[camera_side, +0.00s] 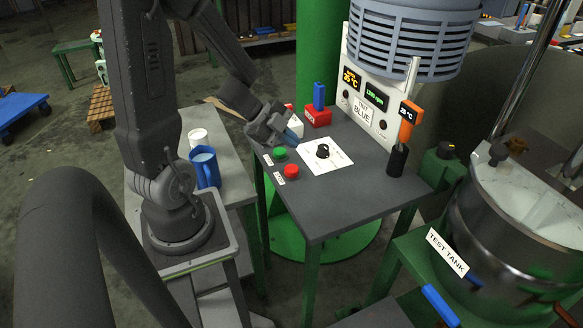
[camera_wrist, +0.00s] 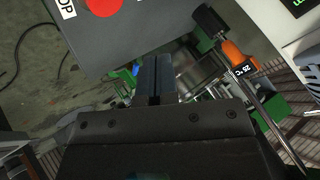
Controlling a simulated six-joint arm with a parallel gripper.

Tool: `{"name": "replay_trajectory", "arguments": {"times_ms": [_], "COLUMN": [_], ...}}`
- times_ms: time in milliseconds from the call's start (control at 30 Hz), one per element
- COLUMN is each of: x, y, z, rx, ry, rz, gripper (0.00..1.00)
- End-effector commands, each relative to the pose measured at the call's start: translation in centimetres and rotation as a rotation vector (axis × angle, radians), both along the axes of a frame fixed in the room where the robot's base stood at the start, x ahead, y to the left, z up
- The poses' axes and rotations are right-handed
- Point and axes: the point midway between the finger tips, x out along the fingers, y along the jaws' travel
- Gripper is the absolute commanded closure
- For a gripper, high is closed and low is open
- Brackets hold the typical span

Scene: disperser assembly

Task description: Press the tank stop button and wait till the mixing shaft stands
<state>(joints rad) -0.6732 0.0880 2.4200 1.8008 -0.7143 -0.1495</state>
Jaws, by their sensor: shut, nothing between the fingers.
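The red stop button (camera_side: 291,171) sits on the near left part of the grey control table (camera_side: 335,205), beside a small label. In the wrist view the red button (camera_wrist: 102,4) shows at the top edge, cut off, next to a label ending in "OP". The green button (camera_side: 279,153) is just behind it. My gripper (camera_side: 291,138) is shut and empty, above the table behind the two buttons and apart from the red one. Its closed fingers show in the wrist view (camera_wrist: 155,78). The test tank (camera_side: 505,235) stands at right; I cannot identify the mixing shaft.
A white plate with a black knob (camera_side: 323,152) lies right of my gripper. Behind it stand a red box with a blue handle (camera_side: 318,108) and the display panel (camera_side: 375,95). An orange thermometer (camera_side: 409,118) stands in a black holder. A blue jug (camera_side: 205,167) is at left.

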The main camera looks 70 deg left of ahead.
Motion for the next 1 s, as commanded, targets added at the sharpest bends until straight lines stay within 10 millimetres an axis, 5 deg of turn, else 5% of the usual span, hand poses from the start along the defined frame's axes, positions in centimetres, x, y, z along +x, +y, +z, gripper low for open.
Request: {"name": "replay_trajectory", "arguments": {"times_ms": [400, 1000], "x": [0.0, 0.0], "y": [0.0, 0.0], "z": [-4.6, -5.1], "rx": [-0.003, 0.0], "ry": [0.001, -0.002], "rz": [0.001, -0.001], "gripper": [1.0, 1.0]}}
